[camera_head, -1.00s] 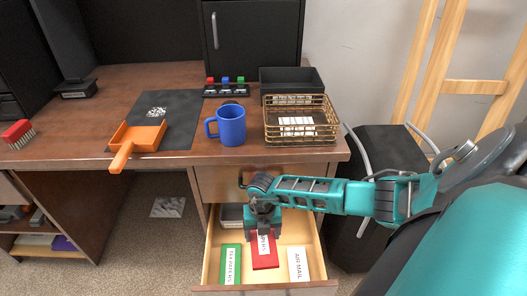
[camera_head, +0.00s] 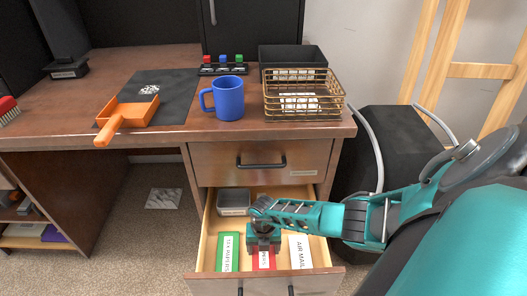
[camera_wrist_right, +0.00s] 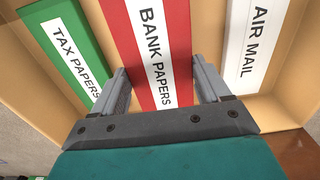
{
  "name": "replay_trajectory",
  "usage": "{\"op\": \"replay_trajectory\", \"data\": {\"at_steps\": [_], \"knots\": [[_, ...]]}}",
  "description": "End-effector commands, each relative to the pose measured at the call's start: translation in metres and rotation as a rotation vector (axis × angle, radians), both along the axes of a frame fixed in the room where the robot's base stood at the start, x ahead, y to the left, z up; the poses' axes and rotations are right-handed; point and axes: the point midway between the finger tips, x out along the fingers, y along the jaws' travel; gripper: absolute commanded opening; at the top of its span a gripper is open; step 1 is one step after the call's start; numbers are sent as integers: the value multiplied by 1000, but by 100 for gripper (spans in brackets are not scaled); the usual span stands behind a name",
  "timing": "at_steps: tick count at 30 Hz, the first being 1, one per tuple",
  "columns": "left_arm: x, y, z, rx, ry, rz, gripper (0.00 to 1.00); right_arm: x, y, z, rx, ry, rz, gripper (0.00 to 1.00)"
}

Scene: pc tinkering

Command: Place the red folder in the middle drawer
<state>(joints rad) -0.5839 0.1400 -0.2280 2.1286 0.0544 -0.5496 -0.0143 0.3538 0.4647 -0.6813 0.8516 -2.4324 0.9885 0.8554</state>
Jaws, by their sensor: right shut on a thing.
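The red folder (camera_head: 263,262), labelled BANK PAPERS, is inside the open drawer (camera_head: 326,277) below a closed drawer. It lies between a green folder (camera_head: 228,252) and a white one (camera_head: 300,252), roughly parallel to them. My right gripper (camera_head: 263,243) reaches down into the drawer and is shut on the red folder. In the right wrist view, its fingers (camera_wrist_right: 162,78) flank the red folder (camera_wrist_right: 180,30) on both sides. The gripper hides the folder's far part in the head view. I cannot tell whether the folder touches the drawer bottom. My left gripper is not in view.
A closed drawer (camera_head: 230,160) with a black handle is above the open one. A grey box (camera_head: 234,203) sits at the drawer's back left. The desk top holds a blue mug (camera_head: 229,99), a wire basket (camera_head: 304,112) and an orange dustpan (camera_head: 130,112). A black cabinet (camera_head: 400,145) stands at right.

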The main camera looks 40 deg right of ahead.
Motion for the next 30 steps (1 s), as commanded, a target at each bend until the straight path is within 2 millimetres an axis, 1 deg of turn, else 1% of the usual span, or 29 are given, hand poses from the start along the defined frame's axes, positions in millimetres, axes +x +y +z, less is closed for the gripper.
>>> {"op": "replay_trajectory", "data": {"at_steps": [1, 3, 6, 12, 19, 20, 26, 27, 30], "knots": [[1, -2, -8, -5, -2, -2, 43, -1, 1, -15, 2, 2, -1, 43], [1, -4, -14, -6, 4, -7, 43, 0, 1, -25, 2, 1, -1, 43], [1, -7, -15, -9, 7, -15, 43, 0, 1, -34, 1, 1, -1, 43], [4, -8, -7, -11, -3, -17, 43, 0, 1, -33, 1, 1, 1, 43], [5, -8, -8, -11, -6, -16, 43, 0, 1, -37, 1, 1, 0, 43], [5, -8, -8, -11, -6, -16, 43, 0, 1, -37, 1, 1, 1, 79], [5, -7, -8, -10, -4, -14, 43, -1, 0, -37, 1, 1, 1, 98], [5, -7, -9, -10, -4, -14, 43, -1, 0, -37, 1, 1, 1, 100], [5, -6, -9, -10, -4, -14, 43, -1, 0, -37, 1, 1, 1, 100]]}}
